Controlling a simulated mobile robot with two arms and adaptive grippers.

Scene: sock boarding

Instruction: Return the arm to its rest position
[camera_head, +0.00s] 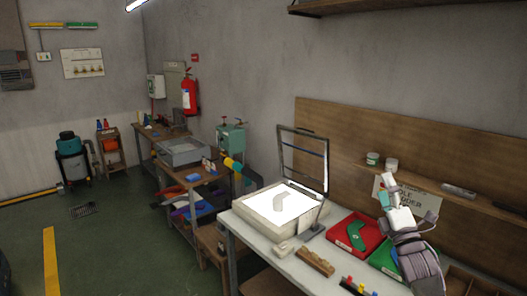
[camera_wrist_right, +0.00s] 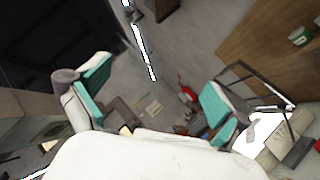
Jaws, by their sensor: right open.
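My right gripper (camera_head: 387,192) is raised above the right part of the workbench, in front of the wall shelf, pointing up. Its arm comes in from the lower right. In the right wrist view the two teal-padded fingers of my right gripper (camera_wrist_right: 155,92) stand wide apart, with nothing between them. My left gripper does not show. A green sock-shaped piece (camera_head: 357,236) lies in a red tray (camera_head: 337,240) on the bench. A grey sock shape (camera_head: 283,202) lies on the bright white panel (camera_head: 300,205) to the left.
A dark upright frame (camera_head: 326,165) stands at the panel's back edge. A green tray (camera_head: 380,260) sits beside the red one, partly behind my arm. The shelf (camera_head: 440,187) holds small jars (camera_head: 372,158). A wooden block (camera_head: 315,262) lies at the bench front. Open floor is on the left.

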